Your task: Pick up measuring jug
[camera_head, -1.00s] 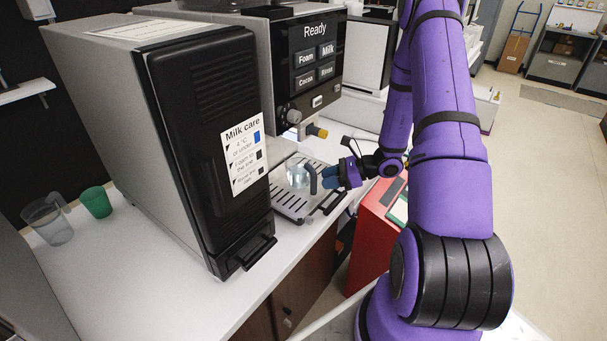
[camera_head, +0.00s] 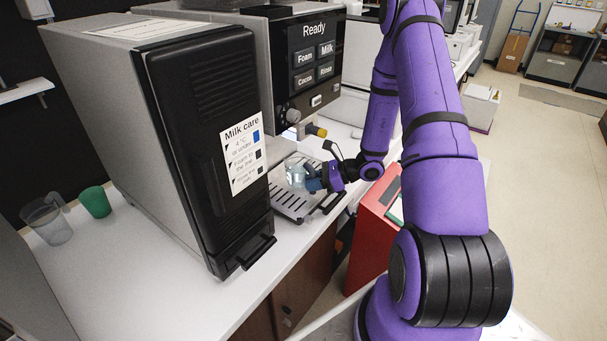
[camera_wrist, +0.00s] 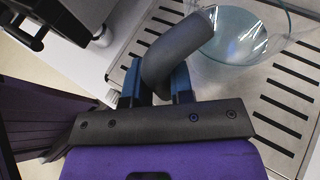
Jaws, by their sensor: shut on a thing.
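A clear measuring jug (camera_head: 294,172) with a grey handle stands on or just over the slotted drip tray (camera_head: 289,206) under the coffee machine's spouts. My gripper (camera_head: 314,180) is at the jug's right side. In the wrist view my gripper (camera_wrist: 160,85) has its blue fingers shut on the jug's grey handle (camera_wrist: 176,48). The jug's clear glass (camera_wrist: 245,35) is above and to the right of the fingers there. I cannot tell whether the jug's base touches the tray. A second clear jug (camera_head: 48,221) stands at the far left of the counter.
The coffee machine (camera_head: 312,60) stands behind the tray, its spout (camera_head: 317,131) close above the jug. The black milk cooler (camera_head: 215,150) is just left. A green cup (camera_head: 96,202) is beside the second jug. A red cabinet (camera_head: 372,235) stands right of the counter.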

